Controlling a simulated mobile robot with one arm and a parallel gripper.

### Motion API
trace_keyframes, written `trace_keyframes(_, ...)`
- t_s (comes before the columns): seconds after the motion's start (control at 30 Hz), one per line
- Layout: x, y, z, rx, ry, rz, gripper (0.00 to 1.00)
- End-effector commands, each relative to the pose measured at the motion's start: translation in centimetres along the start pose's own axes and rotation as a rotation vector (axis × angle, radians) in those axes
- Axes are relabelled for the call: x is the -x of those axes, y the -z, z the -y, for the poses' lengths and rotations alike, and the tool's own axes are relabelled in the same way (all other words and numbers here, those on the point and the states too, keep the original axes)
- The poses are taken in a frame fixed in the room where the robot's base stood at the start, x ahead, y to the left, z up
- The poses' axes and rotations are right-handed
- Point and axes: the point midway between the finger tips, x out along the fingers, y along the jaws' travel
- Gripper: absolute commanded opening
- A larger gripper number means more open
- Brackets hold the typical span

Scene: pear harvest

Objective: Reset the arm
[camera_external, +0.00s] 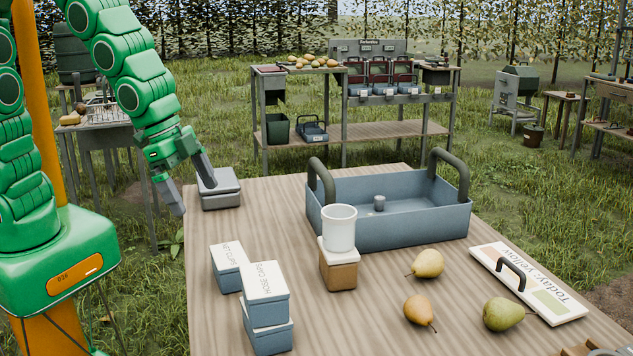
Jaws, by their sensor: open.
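My green arm comes in from the left. My gripper (191,190) points down at the left edge of the wooden table (235,222), with its two grey fingers spread apart and nothing between them. It is beside a grey flat box (219,190) at the table's back left corner. One finger overlaps this box in the picture; I cannot tell whether they touch.
A blue tray (335,228) with two dark handles stands at the table's back. A white cup (340,229) stands on a small brown-sided box (340,274). Labelled boxes (265,281) stand front left. Several pears (428,263) and a sign board (545,303) lie right.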

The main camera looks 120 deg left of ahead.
Motion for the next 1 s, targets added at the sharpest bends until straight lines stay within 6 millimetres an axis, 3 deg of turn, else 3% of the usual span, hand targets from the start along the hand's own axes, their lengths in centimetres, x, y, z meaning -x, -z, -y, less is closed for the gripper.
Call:
trace_keyframes(0.3, 6.9, -7.1, -5.7, -0.018, -0.025, 0.202, 1.00)
trace_keyframes(0.7, 14.6, -17.5, -10.6, -0.086, -0.085, 0.417, 1.00)
trace_keyframes(0.9, 16.8, -20.7, -11.7, -0.112, -0.109, 0.484, 1.00)
trace_keyframes(1.0, 16.8, -20.8, -11.7, -0.112, -0.110, 0.485, 1.00)
